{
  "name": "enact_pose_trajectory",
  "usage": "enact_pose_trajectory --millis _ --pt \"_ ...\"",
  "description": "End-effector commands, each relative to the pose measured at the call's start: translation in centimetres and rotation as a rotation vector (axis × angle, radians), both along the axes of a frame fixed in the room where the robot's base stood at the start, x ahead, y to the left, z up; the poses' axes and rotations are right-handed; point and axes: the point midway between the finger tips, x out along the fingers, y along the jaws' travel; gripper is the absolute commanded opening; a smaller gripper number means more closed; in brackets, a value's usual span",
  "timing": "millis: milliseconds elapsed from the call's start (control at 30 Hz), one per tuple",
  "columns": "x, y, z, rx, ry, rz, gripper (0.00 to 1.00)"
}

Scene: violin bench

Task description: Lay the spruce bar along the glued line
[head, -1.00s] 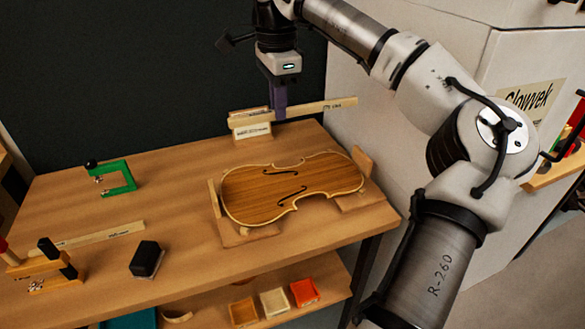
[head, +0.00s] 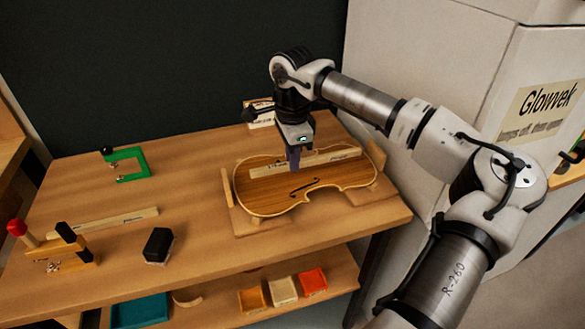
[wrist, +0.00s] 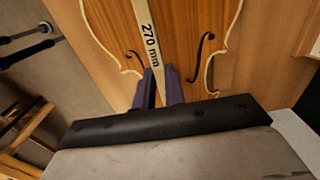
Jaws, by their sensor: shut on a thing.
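The spruce bar (head: 325,158) is a pale, narrow strip with printing on it. My gripper (head: 293,167) is shut on it, nearer its left end in the head view. The bar lies lengthwise over the violin plate (head: 300,197) and hides the far f-hole in the head view. I cannot tell whether it touches the plate. In the wrist view the bar (wrist: 149,32), marked "270 mm", runs away between my purple fingers (wrist: 160,88), between the f-holes of the plate (wrist: 195,25). The glued line cannot be made out.
A second pale strip (head: 105,221) lies on the bench at left. A labelled block (head: 256,117) stands behind the plate. Small bins sit on the lower shelf.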

Motion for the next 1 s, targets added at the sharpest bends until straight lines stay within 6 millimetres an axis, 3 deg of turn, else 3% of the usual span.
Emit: enact_pose_trajectory --millis 267,600,633,767,1000 --pt "-0.1 0.0 -3.7 0.002 0.002 0.000 0.00" --pt "0.0 0.0 -4.2 0.001 0.000 0.000 0.00" --pt "0.0 0.0 -4.1 0.001 0.000 0.000 0.14" --pt "0.0 0.0 -4.0 0.001 0.000 0.000 0.31" --pt "0.0 0.0 -4.0 0.001 0.000 0.000 0.33"
